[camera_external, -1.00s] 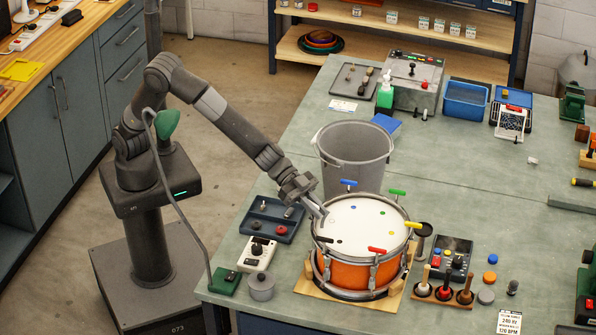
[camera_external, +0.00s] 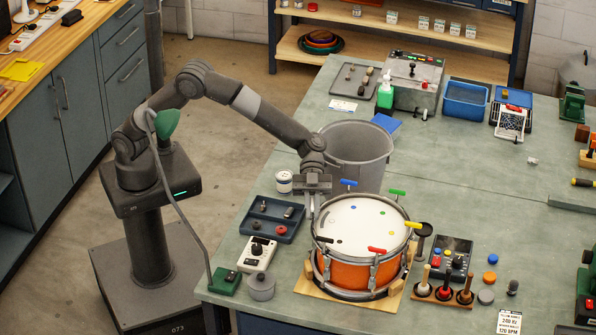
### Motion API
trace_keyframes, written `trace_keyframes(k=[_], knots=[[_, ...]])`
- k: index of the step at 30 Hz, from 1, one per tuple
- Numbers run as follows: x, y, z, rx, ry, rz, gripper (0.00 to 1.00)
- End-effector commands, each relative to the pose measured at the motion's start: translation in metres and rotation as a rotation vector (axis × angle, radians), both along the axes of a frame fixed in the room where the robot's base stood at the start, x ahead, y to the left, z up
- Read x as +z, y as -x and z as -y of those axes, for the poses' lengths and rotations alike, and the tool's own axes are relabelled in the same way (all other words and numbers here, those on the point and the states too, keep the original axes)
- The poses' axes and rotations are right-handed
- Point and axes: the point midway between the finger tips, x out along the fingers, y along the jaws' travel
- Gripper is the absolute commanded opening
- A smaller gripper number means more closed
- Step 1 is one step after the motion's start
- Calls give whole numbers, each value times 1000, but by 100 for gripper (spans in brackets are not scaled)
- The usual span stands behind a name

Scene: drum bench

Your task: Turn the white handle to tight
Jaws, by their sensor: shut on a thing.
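An orange snare drum (camera_external: 345,272) with a white head (camera_external: 360,225) and metal rim stands in a wooden cradle. T-shaped handles stand around its rim: blue (camera_external: 348,183), green (camera_external: 397,192), yellow (camera_external: 413,224), red (camera_external: 377,250) and black (camera_external: 323,239). My gripper (camera_external: 311,212) points straight down at the left rim, between the blue and black handles. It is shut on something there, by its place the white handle. The fingers hide the handle, so its angle cannot be seen.
A grey bin (camera_external: 357,150) stands close behind the drum. A dark blue tray (camera_external: 272,219), a white switch box (camera_external: 257,254) and a grey lidded pot (camera_external: 261,287) are at left. A black control box (camera_external: 452,258) and wooden-handled tools (camera_external: 444,290) are at right.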

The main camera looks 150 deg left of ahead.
Motion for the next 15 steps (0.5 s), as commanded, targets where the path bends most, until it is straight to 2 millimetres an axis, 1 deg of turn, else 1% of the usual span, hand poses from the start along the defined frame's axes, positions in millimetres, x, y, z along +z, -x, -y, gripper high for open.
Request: trace_keyframes(k=[6,15], knots=[[-2,1,1,-154,0,-2,0],[-2,2,4,-277,0,-1,0]])
